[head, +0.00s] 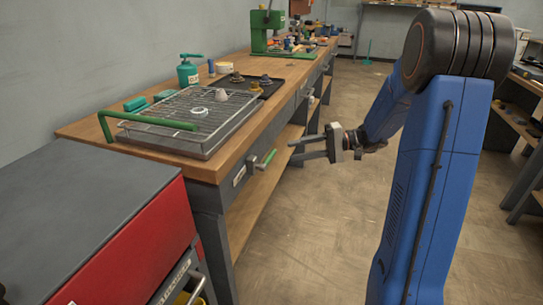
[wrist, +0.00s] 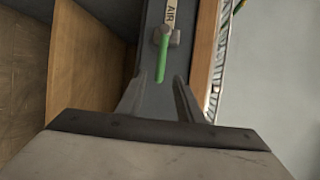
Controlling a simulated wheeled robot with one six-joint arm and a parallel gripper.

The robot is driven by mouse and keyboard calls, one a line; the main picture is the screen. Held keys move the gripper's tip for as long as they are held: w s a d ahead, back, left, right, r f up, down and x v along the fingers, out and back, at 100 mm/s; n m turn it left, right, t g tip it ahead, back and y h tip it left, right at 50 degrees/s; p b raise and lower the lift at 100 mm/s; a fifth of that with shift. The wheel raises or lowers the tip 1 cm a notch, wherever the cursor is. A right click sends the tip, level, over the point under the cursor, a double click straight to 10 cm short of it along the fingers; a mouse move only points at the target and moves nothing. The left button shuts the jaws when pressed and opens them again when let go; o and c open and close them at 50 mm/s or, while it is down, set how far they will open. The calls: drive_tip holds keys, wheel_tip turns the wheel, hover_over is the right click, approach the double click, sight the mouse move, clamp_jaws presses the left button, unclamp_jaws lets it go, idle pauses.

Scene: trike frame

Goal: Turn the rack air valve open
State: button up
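The rack air valve is on the front edge of the workbench. Its green lever (wrist: 162,60) hangs from a grey pivot beside a label reading AIR (wrist: 170,12) in the wrist view. The green lever (head: 265,160) also shows in the head view, below the wire rack. My gripper (head: 294,149) is open, its two fingers apart and pointing at the bench front. In the wrist view my gripper (wrist: 158,98) has the lever's end lying between and just beyond its fingertips. I see no contact with the lever.
A red and grey cabinet (head: 140,235) is at front left. The floor to the right is clear.

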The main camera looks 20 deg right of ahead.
sight(271, 153)
drive_tip(key=x, duration=0.9)
drive_tip(key=shift+a, duration=0.1)
drive_tip(key=shift+c, duration=0.2)
clamp_jaws()
